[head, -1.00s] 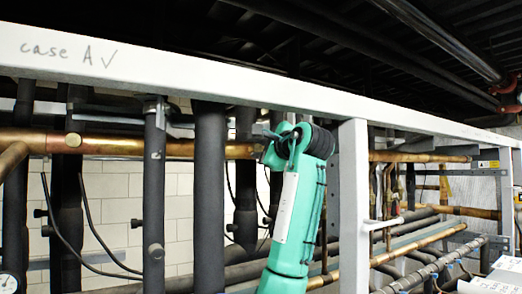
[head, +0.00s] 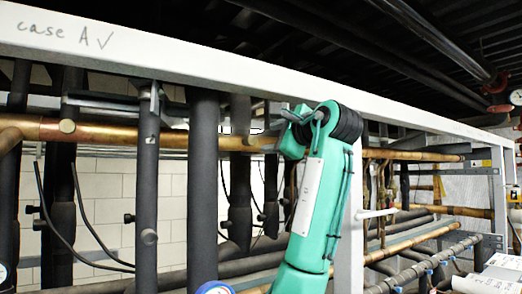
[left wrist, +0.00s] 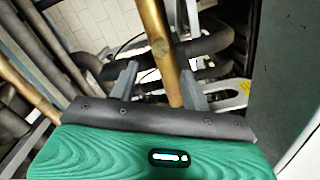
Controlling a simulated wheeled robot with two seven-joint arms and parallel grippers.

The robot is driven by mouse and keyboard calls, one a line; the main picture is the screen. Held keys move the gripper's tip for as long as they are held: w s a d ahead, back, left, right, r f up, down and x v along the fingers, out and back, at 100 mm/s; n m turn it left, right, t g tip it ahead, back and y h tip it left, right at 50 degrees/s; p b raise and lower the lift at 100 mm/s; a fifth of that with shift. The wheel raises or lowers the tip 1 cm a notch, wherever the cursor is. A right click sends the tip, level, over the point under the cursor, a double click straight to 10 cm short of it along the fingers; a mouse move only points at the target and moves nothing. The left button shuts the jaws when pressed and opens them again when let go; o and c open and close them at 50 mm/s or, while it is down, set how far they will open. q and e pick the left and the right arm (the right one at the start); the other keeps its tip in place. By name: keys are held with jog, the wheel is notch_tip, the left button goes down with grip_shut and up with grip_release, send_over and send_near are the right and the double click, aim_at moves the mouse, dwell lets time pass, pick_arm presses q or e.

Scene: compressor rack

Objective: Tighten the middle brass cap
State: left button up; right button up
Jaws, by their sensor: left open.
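My right gripper is out of view.
A white beam (head: 200,71) marked "case A" crosses above the pipes. A white post (head: 350,225) stands beside my left arm. Dark upright pipes (head: 203,190) and lower pipes crowd the rack. A blue-rimmed round part (head: 214,288) shows at the bottom edge.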

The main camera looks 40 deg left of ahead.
pick_arm(q)
jog(key=b+v, duration=0.1)
jog(key=v, duration=0.4)
jog(key=shift+s+d, duration=0.1)
jog(key=shift+d, duration=0.25)
